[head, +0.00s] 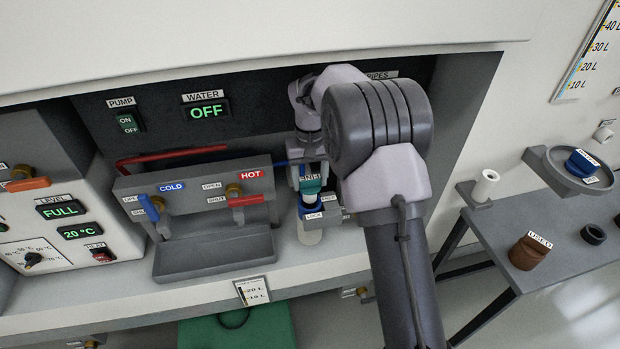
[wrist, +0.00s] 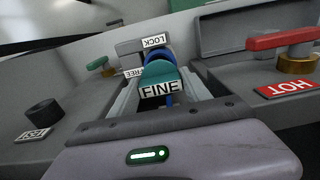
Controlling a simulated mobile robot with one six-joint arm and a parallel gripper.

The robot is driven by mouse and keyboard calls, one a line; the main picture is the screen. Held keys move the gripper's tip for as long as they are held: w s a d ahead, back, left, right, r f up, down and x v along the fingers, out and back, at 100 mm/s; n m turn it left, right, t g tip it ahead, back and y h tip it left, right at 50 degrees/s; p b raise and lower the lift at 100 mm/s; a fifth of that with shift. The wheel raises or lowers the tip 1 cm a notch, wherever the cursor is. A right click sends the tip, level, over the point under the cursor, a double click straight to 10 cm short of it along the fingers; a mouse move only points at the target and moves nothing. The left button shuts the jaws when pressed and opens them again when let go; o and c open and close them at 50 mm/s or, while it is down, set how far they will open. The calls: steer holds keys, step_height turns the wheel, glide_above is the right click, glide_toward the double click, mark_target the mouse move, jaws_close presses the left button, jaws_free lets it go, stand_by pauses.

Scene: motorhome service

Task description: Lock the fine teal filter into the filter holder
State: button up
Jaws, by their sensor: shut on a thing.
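The fine teal filter (wrist: 160,74), labelled FINE, sits between the fingers of my gripper (wrist: 160,88) in the wrist view. My gripper is shut on it. In the head view the teal filter (head: 311,187) shows below my wrist, right above the blue part of the filter holder (head: 309,202). The blue part (wrist: 153,53) also shows just beyond the filter in the wrist view, with a LOCK label (wrist: 155,42) and a FREE label (wrist: 133,72) near it. The filter hides the joint, so I cannot tell how far it is seated or turned.
The sink panel with the red HOT lever (head: 246,200) and blue COLD lever (head: 148,207) stands left of the holder. A brown USED filter (head: 531,251), a black ring (head: 594,234) and a blue piece on a round tray (head: 546,165) are at the right.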

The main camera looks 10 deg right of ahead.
mark_target(310, 187)
steer(key=shift+p, duration=0.3)
steer(key=shift+f, duration=0.25)
steer(key=shift+f+b, duration=1.3)
steer(key=shift+f, duration=1.55)
steer(key=o, duration=1.5)
step_height(310, 187, up, 8)
steer(key=p, duration=0.4)
steer(key=shift+f, duration=0.25)
